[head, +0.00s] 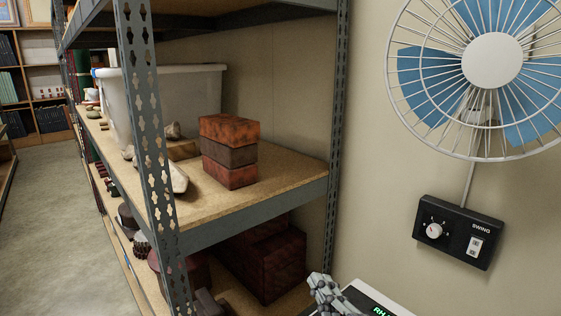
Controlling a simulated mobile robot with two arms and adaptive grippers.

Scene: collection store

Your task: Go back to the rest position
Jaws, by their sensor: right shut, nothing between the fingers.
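My right gripper (325,291) shows at the bottom edge, right of centre, in front of the lower part of the shelf's right post. Its fingers point up and are shut with nothing between them. Most of its arm is cut off by the frame. My left gripper is not in view.
A metal shelf unit (255,213) holds stacked reddish blocks (229,152), stones and a white bin (190,95). A wall fan (491,60) and its black control box (455,231) are at right. A dark panel with green lettering (380,311) is cut off below. Floor (60,220) is clear left.

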